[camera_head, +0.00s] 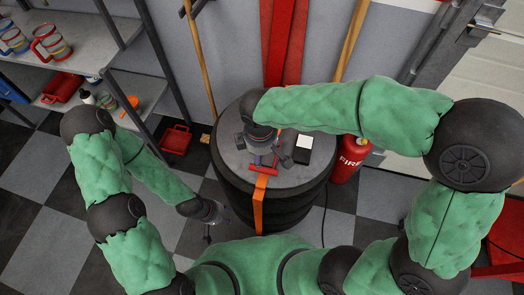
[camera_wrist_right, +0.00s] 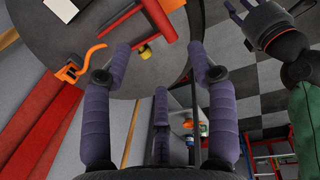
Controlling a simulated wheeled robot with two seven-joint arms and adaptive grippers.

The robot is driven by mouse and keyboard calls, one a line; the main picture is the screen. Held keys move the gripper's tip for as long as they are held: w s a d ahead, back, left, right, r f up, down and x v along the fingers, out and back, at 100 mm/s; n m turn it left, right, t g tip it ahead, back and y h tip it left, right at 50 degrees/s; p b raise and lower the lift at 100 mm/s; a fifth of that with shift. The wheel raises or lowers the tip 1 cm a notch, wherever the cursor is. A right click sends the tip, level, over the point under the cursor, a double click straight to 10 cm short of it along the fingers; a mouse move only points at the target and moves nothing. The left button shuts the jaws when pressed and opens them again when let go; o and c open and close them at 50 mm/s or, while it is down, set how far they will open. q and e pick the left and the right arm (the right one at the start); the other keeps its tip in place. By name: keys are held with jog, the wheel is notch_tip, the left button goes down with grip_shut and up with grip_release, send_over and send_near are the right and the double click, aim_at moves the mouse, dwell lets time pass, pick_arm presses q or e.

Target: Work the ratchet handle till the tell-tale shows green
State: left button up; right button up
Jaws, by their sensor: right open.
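The red ratchet handle (camera_head: 263,170) lies on the round grey top of a tyre stack, beside an orange strap (camera_head: 260,195) that runs down its near side. My right gripper (camera_head: 262,152) hangs over the top just behind the handle. In the right wrist view its purple fingers (camera_wrist_right: 160,47) are spread, with the red handle (camera_wrist_right: 163,18) beyond their tips and nothing between them. I cannot make out the tell-tale or its colour. My left gripper (camera_head: 212,212) is off the stack's left side, low and clear of it; it also shows in the wrist view (camera_wrist_right: 265,25), fingers apart.
A black-and-white box (camera_head: 303,148) stands on the tyre stack (camera_head: 300,205), right of the handle. A red fire extinguisher (camera_head: 350,160) is close on the right. Shelves (camera_head: 75,40) with mugs are at left, a red tray (camera_head: 175,139) on the floor. Floor at lower left is clear.

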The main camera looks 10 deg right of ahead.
jog(key=n+g+y+p, duration=0.1)
jog(key=n+y+p, duration=0.8)
jog(key=n, duration=2.7)
send_near(266, 170)
jog(key=a+f+h, duration=0.1)
jog(key=a+f, duration=0.2)
jog(key=a+f+h, duration=0.2)
jog(key=a+f, duration=0.1)
jog(key=shift+w+a+f+b, duration=0.1)
jog(key=shift+a+f+b, duration=0.1)
jog(key=shift+f+b, duration=0.1)
jog(key=shift+r, duration=0.1)
grip_shut()
